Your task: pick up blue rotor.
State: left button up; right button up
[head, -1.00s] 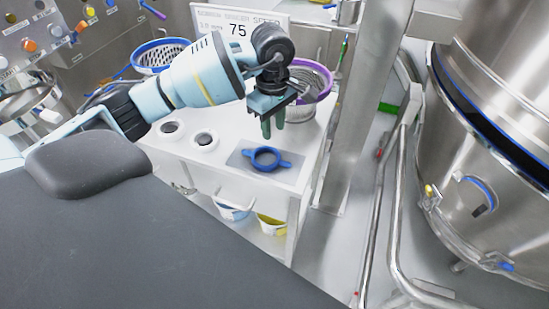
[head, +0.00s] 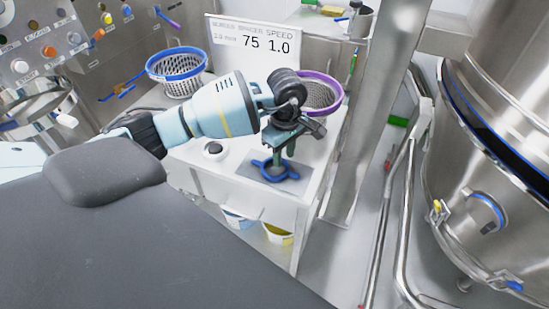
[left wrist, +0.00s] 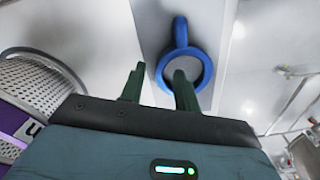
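The blue rotor (head: 271,178) is a ring with side arms, lying flat on a grey plate (head: 248,173) on the white cart. My left gripper (head: 282,158) points down just above it and partly hides it. In the left wrist view the fingers (left wrist: 160,69) stand apart with nothing gripped between them. One fingertip overlaps the ring of the rotor (left wrist: 181,32), and the other is over the plate beside it. I cannot tell whether a finger touches the rotor. My right gripper is not in view.
A blue-rimmed basket (head: 180,83) and a purple-rimmed basket (head: 328,87) stand at the back of the cart. A sign (head: 232,42) stands behind. A steel post (head: 360,130) rises close on the right.

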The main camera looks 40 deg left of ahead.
pick_arm(q)
jog(key=shift+f, duration=0.6)
grip_shut()
jog(key=shift+r, duration=0.15)
jog(key=shift+r, duration=0.45)
jog(key=shift+s+a+r, duration=0.1)
jog(key=shift+s+r, duration=0.15)
jog(key=shift+r, duration=0.4)
jog(key=shift+s+a+r, duration=0.1)
jog(key=shift+s+r, duration=0.1)
jog(key=shift+r, duration=0.4)
jog(key=s+a+r+b, duration=0.1)
jog(key=s+a, duration=0.3)
jog(key=s, duration=1)
jog(key=shift+s+r+b, duration=0.2)
jog(key=shift+s+b, duration=0.05)
jog(key=shift+b, duration=0.1)
